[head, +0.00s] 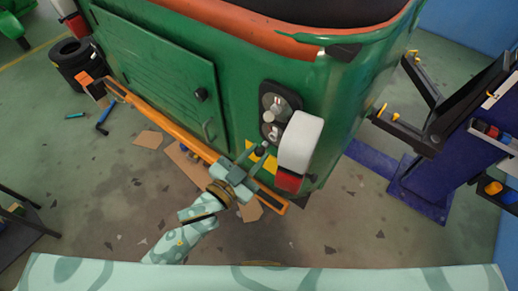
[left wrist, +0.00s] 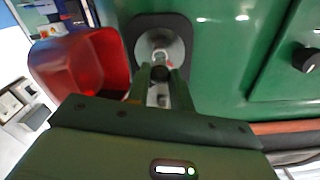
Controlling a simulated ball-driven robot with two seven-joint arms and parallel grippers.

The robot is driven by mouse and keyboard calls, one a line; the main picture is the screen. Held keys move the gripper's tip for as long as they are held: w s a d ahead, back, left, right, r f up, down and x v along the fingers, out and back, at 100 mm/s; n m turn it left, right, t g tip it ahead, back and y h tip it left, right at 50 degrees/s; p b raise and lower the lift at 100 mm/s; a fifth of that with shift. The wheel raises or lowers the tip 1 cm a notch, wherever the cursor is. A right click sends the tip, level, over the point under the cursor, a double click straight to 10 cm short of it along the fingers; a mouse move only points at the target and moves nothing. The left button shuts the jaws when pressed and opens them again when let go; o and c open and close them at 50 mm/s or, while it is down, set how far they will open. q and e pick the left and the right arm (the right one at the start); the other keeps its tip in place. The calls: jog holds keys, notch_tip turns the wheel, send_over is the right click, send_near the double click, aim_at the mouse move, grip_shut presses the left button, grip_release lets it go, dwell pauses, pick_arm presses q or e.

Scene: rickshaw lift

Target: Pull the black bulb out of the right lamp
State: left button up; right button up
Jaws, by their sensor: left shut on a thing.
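The right lamp (head: 275,108) is a dark oval plate with round silver sockets on the green rear corner of the rickshaw. Its white and red cover (head: 300,142) hangs open beside it; its red inside (left wrist: 80,70) fills the left of the left wrist view. My left gripper (head: 254,160) is just below the lamp, its fingers (left wrist: 161,84) shut on the black bulb (left wrist: 160,73), in front of a round silver reflector (left wrist: 160,44). The bulb also shows as a dark tip in the head view (head: 262,149). I cannot tell whether it still touches the socket. My right gripper is not in view.
An orange bumper bar (head: 170,122) runs low along the rickshaw's rear. A blue lift post (head: 465,145) with dark arms stands at right. Black tyres (head: 75,60), tools and cardboard (head: 148,139) lie on the floor at left. A dark table (head: 25,225) is at lower left.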

pick_arm(q)
jog(key=shift+s+a, duration=0.3)
jog(key=shift+s, duration=0.1)
jog(key=shift+p+v, duration=0.75)
jog(key=shift+v, duration=1.8)
